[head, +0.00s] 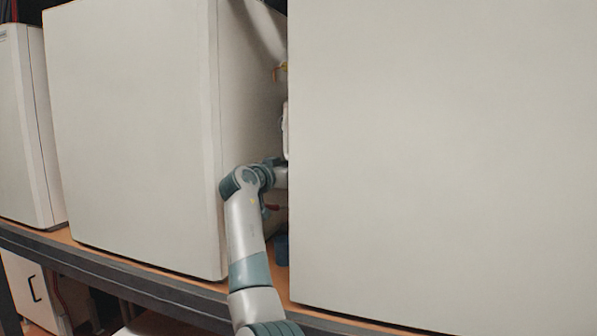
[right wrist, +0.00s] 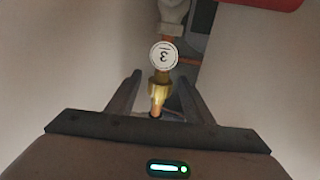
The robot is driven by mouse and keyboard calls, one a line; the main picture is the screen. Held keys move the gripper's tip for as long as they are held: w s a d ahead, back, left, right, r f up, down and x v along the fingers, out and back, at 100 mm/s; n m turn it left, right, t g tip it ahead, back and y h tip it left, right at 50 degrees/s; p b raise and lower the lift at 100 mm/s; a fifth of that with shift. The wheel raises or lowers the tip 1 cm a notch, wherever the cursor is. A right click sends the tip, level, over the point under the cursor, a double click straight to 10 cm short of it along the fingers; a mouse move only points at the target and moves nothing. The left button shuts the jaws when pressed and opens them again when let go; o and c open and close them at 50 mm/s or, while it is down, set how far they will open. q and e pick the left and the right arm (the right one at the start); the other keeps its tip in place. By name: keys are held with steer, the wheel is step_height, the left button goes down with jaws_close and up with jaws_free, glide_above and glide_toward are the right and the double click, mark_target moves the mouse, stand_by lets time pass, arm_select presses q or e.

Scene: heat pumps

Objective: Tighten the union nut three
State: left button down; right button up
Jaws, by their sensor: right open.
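In the right wrist view a brass union nut (right wrist: 159,84) sits on a copper pipe, just below a round white tag (right wrist: 163,56) marked 3, printed upside down in this view. My right gripper (right wrist: 160,76) is open, one finger to the left and one to the right of the nut. Gaps show between nut and fingers. In the head view one of my arms reaches into the gap between two large white units, and its gripper is hidden there. My left gripper is not in view.
The tall white units (head: 130,140) and (head: 440,150) stand close on both sides of the narrow gap, on a wooden shelf (head: 150,268). A grey fitting (right wrist: 174,12) and a red part (right wrist: 258,3) show above the tag in the right wrist view.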

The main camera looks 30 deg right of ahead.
steer(key=shift+n+t+y, duration=0.6)
steer(key=shift+n+t, duration=0.1)
steer(key=shift+t, duration=0.2)
steer(key=shift+n+t+y+p, duration=0.4)
steer(key=shift+n+t+y, duration=0.1)
steer(key=shift+t, duration=0.1)
jaws_close()
